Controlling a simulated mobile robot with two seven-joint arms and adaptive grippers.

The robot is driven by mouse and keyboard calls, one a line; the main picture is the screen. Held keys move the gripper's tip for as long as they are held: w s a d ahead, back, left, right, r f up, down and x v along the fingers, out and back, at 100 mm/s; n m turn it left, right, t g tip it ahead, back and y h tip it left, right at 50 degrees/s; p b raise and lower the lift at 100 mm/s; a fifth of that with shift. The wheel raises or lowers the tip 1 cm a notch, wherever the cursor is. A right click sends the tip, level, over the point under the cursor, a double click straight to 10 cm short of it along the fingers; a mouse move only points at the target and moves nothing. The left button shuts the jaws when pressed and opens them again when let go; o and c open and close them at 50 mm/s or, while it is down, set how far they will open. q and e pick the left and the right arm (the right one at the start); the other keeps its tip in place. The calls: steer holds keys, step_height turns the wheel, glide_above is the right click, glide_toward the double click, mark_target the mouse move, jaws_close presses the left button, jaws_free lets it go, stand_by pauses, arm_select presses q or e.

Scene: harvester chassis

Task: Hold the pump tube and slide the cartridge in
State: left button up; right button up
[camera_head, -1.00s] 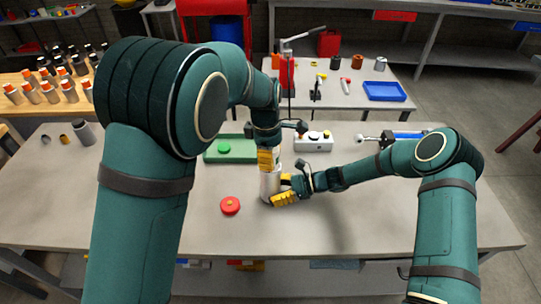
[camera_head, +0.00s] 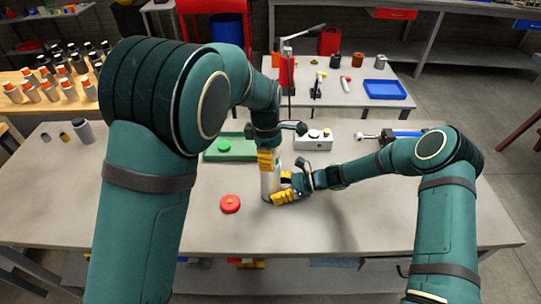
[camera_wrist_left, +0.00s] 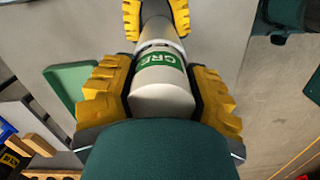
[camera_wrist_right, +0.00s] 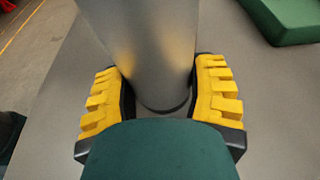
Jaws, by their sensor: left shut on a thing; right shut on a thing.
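The pump tube (camera_head: 268,186) is a grey metal cylinder standing upright on the table. My right gripper (camera_head: 285,194) is shut around its lower part; the right wrist view shows the tube (camera_wrist_right: 150,50) between both yellow fingers. The cartridge (camera_wrist_left: 160,98) is white with a green label reading "GRE". My left gripper (camera_head: 267,160) is shut on it, directly above the tube. In the left wrist view the cartridge lines up with the tube (camera_wrist_left: 162,30), its far end at the tube's mouth. How deep it sits inside is hard to tell.
A green tray (camera_head: 212,155) lies behind the tube. A red disc-shaped cap (camera_head: 230,204) lies in front to the left. A white box with knobs (camera_head: 313,141) stands behind to the right. Small cylinders (camera_head: 83,132) stand at far left. The front right of the table is clear.

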arm_select(q)
steer(key=shift+f, duration=0.1)
steer(key=o, duration=1.3)
steer(key=shift+o, duration=0.2)
steer(key=r, duration=0.8)
steer(key=a+r, duration=0.1)
steer(key=r, duration=0.3)
steer(key=shift+w, duration=0.1)
arm_select(e)
steer(key=o, duration=1.3)
